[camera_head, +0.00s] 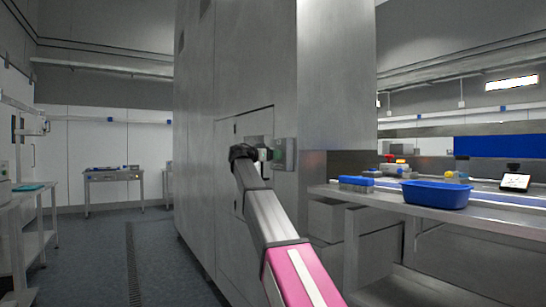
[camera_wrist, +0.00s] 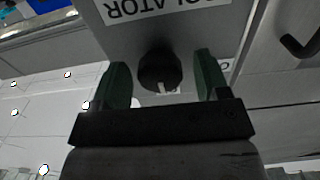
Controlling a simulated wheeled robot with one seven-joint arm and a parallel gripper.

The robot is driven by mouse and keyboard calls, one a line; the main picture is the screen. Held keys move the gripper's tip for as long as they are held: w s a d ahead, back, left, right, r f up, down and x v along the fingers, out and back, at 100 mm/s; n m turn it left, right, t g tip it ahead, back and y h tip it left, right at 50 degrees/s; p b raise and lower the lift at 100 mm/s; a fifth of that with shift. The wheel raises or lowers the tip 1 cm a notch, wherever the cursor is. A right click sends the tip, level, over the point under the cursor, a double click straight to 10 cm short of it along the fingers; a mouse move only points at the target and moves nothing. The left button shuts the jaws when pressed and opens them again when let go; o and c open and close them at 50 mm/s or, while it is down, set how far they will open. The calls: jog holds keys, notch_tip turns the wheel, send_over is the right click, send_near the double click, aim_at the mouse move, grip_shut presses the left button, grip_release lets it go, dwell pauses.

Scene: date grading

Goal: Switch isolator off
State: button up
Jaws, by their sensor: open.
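The isolator is a grey box (camera_head: 289,155) on the side of the tall metal cabinet, partly behind the end of my arm in the head view. In the wrist view its label (camera_wrist: 165,8) reads upside down, with the start cut off. Its round black knob (camera_wrist: 158,66) has a pale mark at the lower edge. My gripper (camera_wrist: 162,72) is open, with one green finger on each side of the knob and a visible gap on both sides. I cannot tell how deep the fingers reach or whether they touch the panel.
The tall metal cabinet (camera_head: 240,65) fills the middle. A steel bench (camera_head: 490,205) on the right holds a blue tub (camera_head: 436,195) and a small screen (camera_head: 515,182). A dark handle (camera_wrist: 301,45) is at the wrist view's right. Open floor lies left of the cabinet.

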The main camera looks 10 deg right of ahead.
jog(key=c, duration=0.9)
jog(key=shift+n, duration=0.4)
jog(key=n, duration=0.6)
jog(key=shift+n, duration=0.3)
jog(key=n, duration=0.6)
jog(key=shift+n, duration=0.4)
